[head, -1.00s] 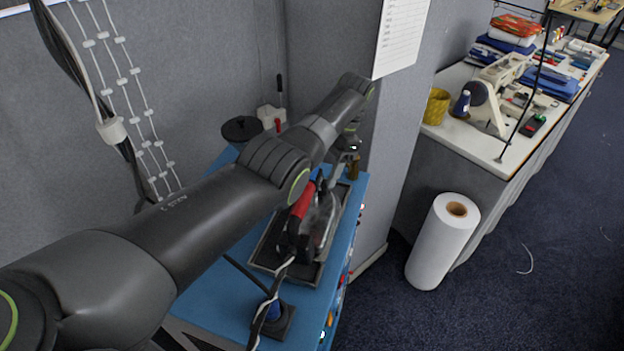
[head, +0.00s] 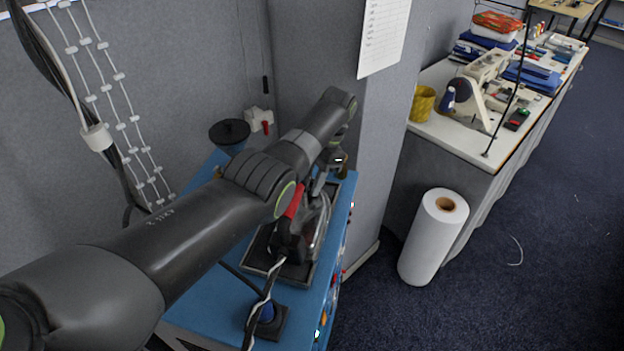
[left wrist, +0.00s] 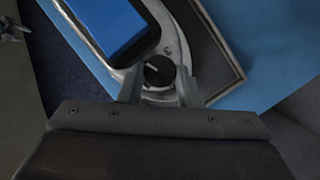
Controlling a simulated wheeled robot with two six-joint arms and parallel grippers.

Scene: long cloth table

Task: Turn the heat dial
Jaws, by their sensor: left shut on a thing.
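The iron (head: 318,222), with a red and black handle, rests on a dark framed pad on the blue table. In the left wrist view the small round black heat dial (left wrist: 158,71), with a light mark on it, sits on the iron's grey metal part (left wrist: 172,38). My left gripper (left wrist: 159,88) has a finger on each side of the dial and is shut on it. In the head view the left gripper (head: 322,180) is at the far end of the iron, partly hidden by my arm; the dial is hidden there. My right gripper is not in view.
The iron's cord (head: 268,298) runs to the front of the blue table (head: 205,305). A grey wall stands behind and a pillar (head: 372,130) to the right. A white roll (head: 432,240) stands on the floor. A white counter (head: 470,145) holds a sewing machine.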

